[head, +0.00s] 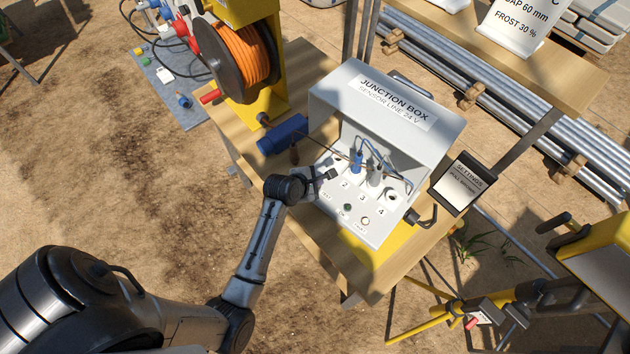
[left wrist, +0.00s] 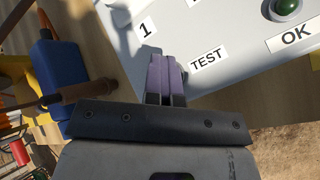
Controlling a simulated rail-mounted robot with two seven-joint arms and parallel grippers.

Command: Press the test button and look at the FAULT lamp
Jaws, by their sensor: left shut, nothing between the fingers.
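The grey junction box (head: 440,128) stands open-fronted on the wooden table. Its lower panel carries numbered positions, a green OK lamp (head: 347,207) and the FAULT lamp (head: 365,221), which looks pale with no clear glow. My left gripper (head: 328,174) is shut and empty at the panel's left side, near number 1. In the left wrist view its fingers (left wrist: 166,75) are together over the panel, between the "1" label and the TEST label (left wrist: 207,60). The test button is hidden, and I cannot tell whether the fingers touch it. The OK lamp (left wrist: 286,8) shows at top right. My right gripper is not in view.
A blue plug (head: 357,160) and a grey plug (head: 375,174) with cables stand in the panel. An orange cable reel (head: 242,62) is behind; a settings sign (head: 462,183) is at right.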

